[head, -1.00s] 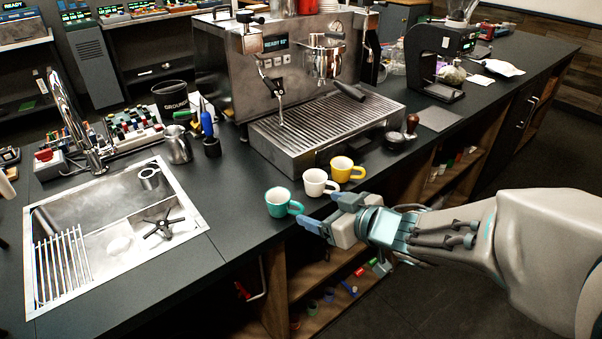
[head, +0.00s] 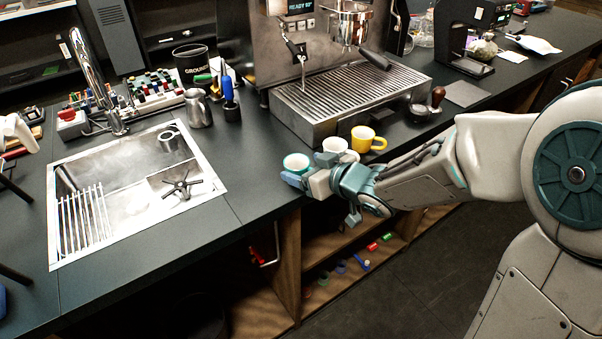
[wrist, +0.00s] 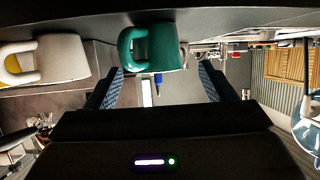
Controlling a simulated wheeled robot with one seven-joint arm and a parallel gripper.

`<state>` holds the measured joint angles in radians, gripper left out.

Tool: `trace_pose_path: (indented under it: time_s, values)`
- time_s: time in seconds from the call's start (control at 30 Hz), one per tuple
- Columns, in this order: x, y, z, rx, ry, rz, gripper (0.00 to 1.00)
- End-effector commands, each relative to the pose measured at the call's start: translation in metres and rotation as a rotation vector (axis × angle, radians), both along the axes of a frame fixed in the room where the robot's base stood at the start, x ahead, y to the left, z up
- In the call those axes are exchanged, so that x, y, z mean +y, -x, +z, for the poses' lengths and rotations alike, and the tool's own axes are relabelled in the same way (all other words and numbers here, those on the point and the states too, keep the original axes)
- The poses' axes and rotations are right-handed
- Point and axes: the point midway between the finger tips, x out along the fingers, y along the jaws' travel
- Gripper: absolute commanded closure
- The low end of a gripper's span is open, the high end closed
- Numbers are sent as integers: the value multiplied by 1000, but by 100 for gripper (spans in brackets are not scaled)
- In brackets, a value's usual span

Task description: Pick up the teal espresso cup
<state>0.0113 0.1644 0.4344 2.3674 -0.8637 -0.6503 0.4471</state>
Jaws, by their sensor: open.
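The teal espresso cup (head: 296,163) stands upright near the counter's front edge, left of a white cup (head: 335,146) and a yellow cup (head: 368,139). In the head view my gripper (head: 305,182) is right in front of it and hides its lower part. In the wrist view the teal cup (wrist: 152,48) appears just beyond the open fingers (wrist: 160,88), roughly centred between them, its handle toward the left. The gripper is empty. I cannot tell whether a finger touches the cup.
The espresso machine's drip tray (head: 350,95) lies behind the cups. The sink (head: 135,190) is to the left, with bare counter (head: 240,175) between. A steel pitcher (head: 198,108) stands farther back. Open shelves (head: 340,250) are below the counter edge.

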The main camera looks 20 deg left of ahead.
Motion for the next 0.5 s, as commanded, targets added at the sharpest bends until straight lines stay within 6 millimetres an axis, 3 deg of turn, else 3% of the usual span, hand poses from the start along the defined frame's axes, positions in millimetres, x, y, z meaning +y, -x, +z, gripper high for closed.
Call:
trace_pose_path:
  time_s: [0.2, 0.5]
  values:
    - [20, -17, -12, 1, 0, 2, 23]
    - [24, -19, -13, -1, 1, -1, 23]
